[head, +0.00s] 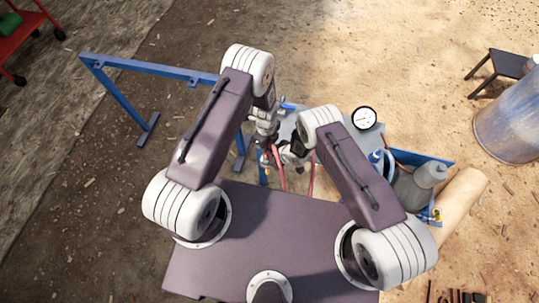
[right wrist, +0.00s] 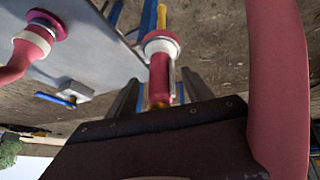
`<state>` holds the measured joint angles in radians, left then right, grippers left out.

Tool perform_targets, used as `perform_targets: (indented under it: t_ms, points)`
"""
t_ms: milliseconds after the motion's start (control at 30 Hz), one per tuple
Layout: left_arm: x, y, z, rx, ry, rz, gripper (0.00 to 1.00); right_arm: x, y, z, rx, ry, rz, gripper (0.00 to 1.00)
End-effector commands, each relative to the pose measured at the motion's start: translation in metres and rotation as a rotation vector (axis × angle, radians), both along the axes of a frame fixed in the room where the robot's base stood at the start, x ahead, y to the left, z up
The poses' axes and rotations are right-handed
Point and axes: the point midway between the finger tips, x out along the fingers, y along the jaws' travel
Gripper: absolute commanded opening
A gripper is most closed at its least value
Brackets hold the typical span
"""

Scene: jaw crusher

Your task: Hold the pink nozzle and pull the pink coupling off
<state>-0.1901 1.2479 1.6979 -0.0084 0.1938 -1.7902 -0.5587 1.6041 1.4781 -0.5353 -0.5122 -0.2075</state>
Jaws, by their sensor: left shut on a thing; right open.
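In the right wrist view a pink fitting (right wrist: 160,75) with a pink rim, a pale collar and a brass-coloured end stands in the middle. I cannot tell where the nozzle ends and the coupling begins. In the head view my right gripper (head: 287,155) is at the centre. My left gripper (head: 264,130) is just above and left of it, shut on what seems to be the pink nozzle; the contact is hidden.
A pink hose (right wrist: 280,90) runs close along the right of the right wrist view. Another pink hose fitting (right wrist: 40,35) sits on a grey panel (right wrist: 85,45). A gauge (head: 364,118) and a grey container (head: 413,188) stand right of the arms. A blue frame (head: 150,68) is at left.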

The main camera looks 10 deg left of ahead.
Motion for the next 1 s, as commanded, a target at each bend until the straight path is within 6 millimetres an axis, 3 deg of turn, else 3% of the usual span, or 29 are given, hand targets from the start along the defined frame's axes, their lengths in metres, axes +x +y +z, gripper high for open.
perform_targets:
  t_ms: [200, 467, 600, 700, 1000]
  points:
    - [0.0000, 0.0001, 0.0000, 0.000, 0.000, 0.000, 0.00, 0.0043, 0.0076, -0.0135, 0.000, -0.001, 0.000, 0.60]
    - [0.0000, 0.0001, 0.0000, 0.000, 0.000, 0.000, 0.00, 0.0044, 0.0078, -0.0143, -0.001, -0.001, -0.001, 0.60]
    - [0.0000, 0.0001, 0.0000, 0.000, 0.000, 0.000, 0.00, 0.0046, 0.0077, -0.0141, 0.000, -0.001, -0.001, 0.21]
    - [0.0001, 0.0001, 0.0000, 0.000, 0.000, 0.000, 0.00, 0.0045, 0.0077, -0.0141, 0.000, -0.001, -0.001, 0.00]
    - [0.0005, 0.0000, 0.0000, -0.001, -0.002, 0.000, 0.00, 0.0043, 0.0078, -0.0140, 0.000, 0.000, 0.001, 0.00]
